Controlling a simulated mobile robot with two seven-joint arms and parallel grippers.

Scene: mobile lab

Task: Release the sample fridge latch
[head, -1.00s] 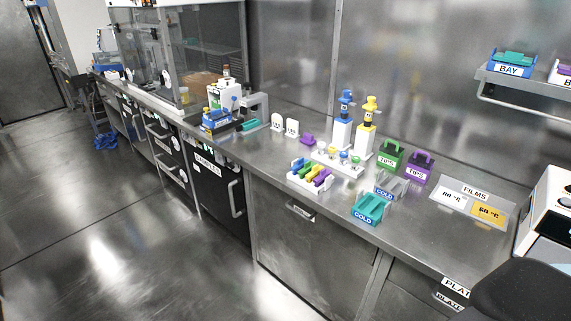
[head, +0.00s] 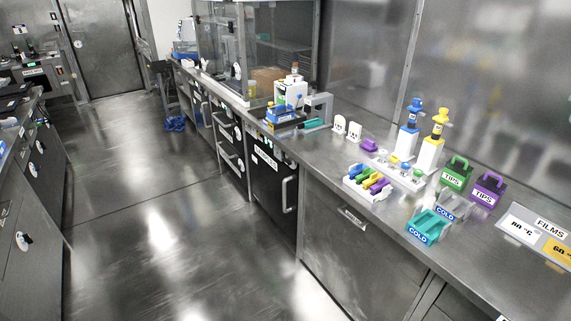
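The sample fridge (head: 272,190) is most likely the black-fronted unit under the steel bench, with a white label (head: 265,155) near its top and a vertical grey handle (head: 288,194) on the right of its door. Its door looks shut. Small round parts show near the top of its front, but I cannot tell which one is the latch. Neither of my grippers is in view.
The steel bench (head: 345,165) runs along the right, holding pipettes, tip boxes (head: 455,174) and a teal cold block (head: 428,227). A glass enclosure (head: 262,45) stands farther back. Open floor (head: 165,230) lies in front, with another counter (head: 32,190) at the left.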

